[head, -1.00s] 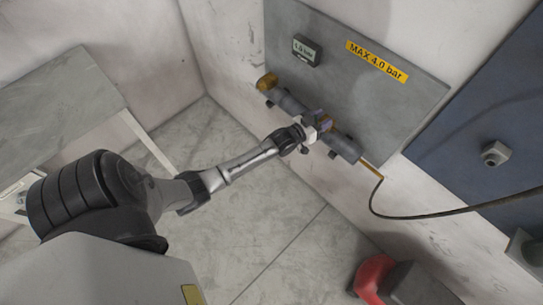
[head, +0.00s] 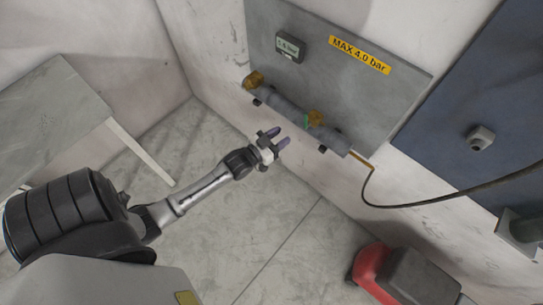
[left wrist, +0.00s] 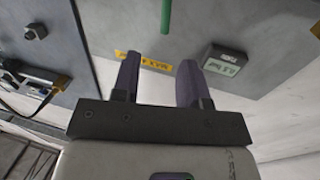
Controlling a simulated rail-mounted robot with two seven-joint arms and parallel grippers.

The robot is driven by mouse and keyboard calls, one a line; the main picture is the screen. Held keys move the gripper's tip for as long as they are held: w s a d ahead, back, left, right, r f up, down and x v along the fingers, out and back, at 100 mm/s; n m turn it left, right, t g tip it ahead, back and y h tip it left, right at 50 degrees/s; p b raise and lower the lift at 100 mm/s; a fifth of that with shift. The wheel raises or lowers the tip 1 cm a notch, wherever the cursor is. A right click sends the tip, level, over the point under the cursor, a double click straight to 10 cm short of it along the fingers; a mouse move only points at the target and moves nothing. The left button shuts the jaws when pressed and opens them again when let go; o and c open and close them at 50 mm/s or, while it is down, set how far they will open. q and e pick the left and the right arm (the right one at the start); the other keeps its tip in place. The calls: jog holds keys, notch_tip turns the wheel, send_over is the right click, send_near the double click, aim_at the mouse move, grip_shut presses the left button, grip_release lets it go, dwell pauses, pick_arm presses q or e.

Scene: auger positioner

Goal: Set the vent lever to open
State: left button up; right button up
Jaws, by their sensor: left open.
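A grey pipe (head: 283,103) with brass-coloured fittings runs along the lower edge of a wall panel in the head view. A small green lever (head: 306,119) shows beside the brass valve body (head: 315,118) on this pipe. A green bar (left wrist: 165,15), apparently the lever, shows at the top of the left wrist view, beyond and between the fingers. My left gripper (head: 278,137) is open and empty, below and left of the valve and apart from it. Its two purple-grey fingers also show in the left wrist view (left wrist: 159,80). My right gripper is out of view.
The grey panel (head: 335,90) carries a small pressure display (head: 290,46) and a yellow "MAX 4.0 bar" label (head: 360,54). A cable (head: 430,205) hangs at right. A red and dark object (head: 375,275) stands on the floor. A grey table (head: 50,125) is at left.

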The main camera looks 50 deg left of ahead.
pick_arm(q)
jog(key=s+d+r+m+g+p, duration=0.1)
jog(key=s+d+r+g+p, duration=0.7)
jog(key=r+p, duration=0.4)
jog(key=s+d+p, duration=0.1)
jog(key=s+p, duration=0.1)
jog(key=p, duration=0.2)
jog(key=shift+s+d+r+h, duration=0.3)
jog(key=shift+s+d+r, duration=0.05)
jog(key=shift+d+r, duration=0.05)
